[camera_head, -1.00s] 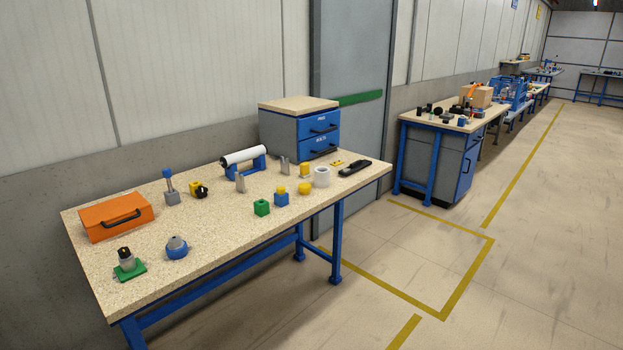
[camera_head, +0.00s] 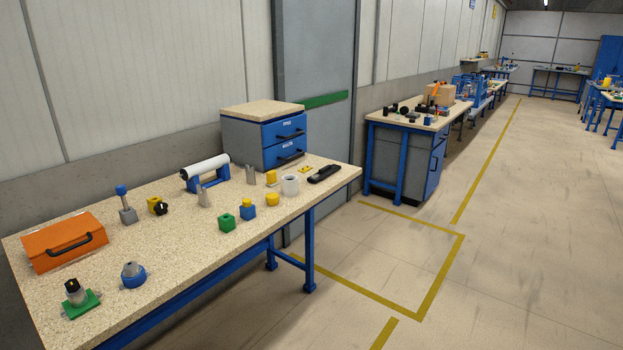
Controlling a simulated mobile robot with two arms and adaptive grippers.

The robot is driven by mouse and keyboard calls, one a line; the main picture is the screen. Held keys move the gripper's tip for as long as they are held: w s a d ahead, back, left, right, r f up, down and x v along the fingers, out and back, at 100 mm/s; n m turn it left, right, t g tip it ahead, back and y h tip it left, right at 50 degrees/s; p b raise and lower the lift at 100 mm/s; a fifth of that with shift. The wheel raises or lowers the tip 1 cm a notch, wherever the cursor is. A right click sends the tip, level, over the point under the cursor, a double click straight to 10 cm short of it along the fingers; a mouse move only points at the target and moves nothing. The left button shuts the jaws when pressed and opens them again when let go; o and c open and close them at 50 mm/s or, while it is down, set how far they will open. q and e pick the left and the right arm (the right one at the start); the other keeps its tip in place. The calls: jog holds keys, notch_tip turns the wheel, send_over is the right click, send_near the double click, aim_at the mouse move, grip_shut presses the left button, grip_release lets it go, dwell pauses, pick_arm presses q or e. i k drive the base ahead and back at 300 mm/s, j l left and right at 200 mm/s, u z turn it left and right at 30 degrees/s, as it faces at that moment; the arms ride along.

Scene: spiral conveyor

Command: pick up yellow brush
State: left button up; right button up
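No thing on the near table shows clearly as a brush. The yellow things there are small: an upright yellow piece (camera_head: 271,178), a flat yellow piece (camera_head: 305,169), a short yellow cylinder (camera_head: 272,199), a blue cube with a yellow top (camera_head: 246,212), and a yellow block with a black knob (camera_head: 157,206). I cannot tell whether one of them is the brush. Neither of my grippers is in view.
The near table (camera_head: 180,250) also holds an orange case (camera_head: 64,243), a white roller (camera_head: 205,167), a drawer unit (camera_head: 264,136) and a black device (camera_head: 324,174). A second workbench (camera_head: 405,160) stands beyond. The floor (camera_head: 520,230) on the right is clear.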

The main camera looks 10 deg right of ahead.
aim_at(271, 177)
jog(key=i+l, duration=0.15)
jog(key=i, duration=0.35)
jog(key=i+l+u, duration=0.15)
jog(key=i, duration=0.3)
jog(key=i+l, duration=0.2)
jog(key=i, duration=0.3)
jog(key=u, duration=0.05)
